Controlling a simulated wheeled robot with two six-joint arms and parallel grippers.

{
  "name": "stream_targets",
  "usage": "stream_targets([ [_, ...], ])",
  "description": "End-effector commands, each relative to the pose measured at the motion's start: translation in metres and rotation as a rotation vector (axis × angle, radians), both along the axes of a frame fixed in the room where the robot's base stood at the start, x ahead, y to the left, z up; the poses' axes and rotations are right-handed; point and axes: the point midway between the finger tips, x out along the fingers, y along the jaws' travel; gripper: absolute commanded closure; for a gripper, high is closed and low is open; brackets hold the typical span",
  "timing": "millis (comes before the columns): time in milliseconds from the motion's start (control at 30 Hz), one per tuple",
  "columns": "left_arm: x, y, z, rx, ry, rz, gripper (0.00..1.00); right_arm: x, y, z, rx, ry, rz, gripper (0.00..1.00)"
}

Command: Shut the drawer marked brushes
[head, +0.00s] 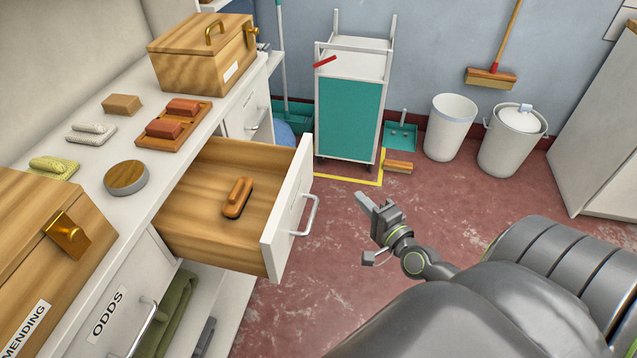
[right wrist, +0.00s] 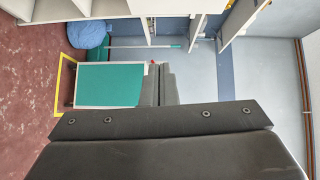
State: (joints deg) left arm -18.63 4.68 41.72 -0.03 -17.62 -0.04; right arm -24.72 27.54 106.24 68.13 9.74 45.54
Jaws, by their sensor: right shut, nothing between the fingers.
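The open drawer has wooden insides and a white front (head: 287,208) with a metal bar handle (head: 306,215). It sticks well out from the white counter in the head view, with a brown brush (head: 237,198) lying in it. I cannot read a label on its front from this angle. My right gripper (head: 366,203) is shut and empty, to the right of the handle and apart from it, above the red floor. Its closed fingers (right wrist: 159,86) also show in the right wrist view. My left gripper is not in view.
A drawer marked ODDS (head: 108,312) sits nearer in the same counter. Wooden boxes (head: 200,58), brushes and a round lid (head: 126,178) stand on the counter top. A teal cart (head: 349,118) and two bins (head: 450,128) stand behind. The floor beside the drawer front is clear.

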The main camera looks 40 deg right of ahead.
Motion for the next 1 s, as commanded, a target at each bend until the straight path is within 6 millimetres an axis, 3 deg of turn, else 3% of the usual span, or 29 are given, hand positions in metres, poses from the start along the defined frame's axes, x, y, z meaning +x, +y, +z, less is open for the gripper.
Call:
stream_targets([
  [267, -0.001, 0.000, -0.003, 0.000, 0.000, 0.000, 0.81, 0.012, 0.003, 0.016, 0.065, -0.047, 0.008, 1.00],
  [800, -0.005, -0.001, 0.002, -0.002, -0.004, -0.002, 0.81, 0.105, -0.004, 0.015, 0.062, -0.046, 0.008, 1.00],
  [1000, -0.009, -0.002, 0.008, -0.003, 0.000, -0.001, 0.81, 0.125, 0.016, 0.015, 0.064, -0.044, 0.008, 1.00],
])
